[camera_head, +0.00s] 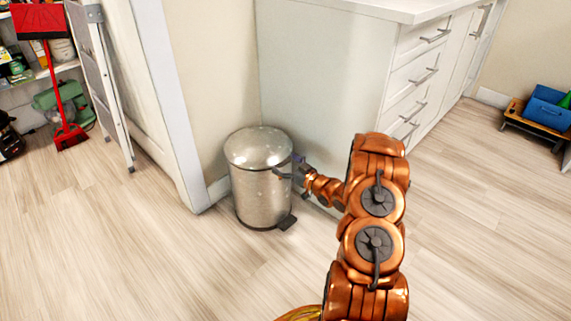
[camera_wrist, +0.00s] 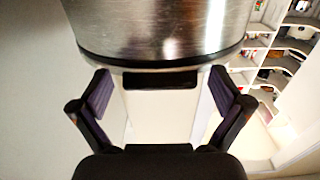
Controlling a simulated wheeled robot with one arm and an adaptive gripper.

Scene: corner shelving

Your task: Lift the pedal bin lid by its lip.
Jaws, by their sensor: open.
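The pedal bin (camera_head: 262,200) is a silver metal cylinder standing upright on the floor, with its domed lid (camera_head: 256,147) down. My gripper (camera_head: 287,166) is at the bin's right side, at about lid height. In the wrist view, the brushed metal of the bin (camera_wrist: 160,30) fills the top, edged by a dark band. A black lip (camera_wrist: 160,80) sticks out from that band. My fingers are open, one on each side of the lip, with gaps between. My gripper and arm hide part of the bin's right edge in the head view.
A black pedal (camera_head: 287,222) is low on the bin. A white cabinet (camera_head: 325,95) stands close behind and right. A stepladder (camera_head: 100,80) and red broom (camera_head: 65,130) are at left. The floor left of the bin is clear.

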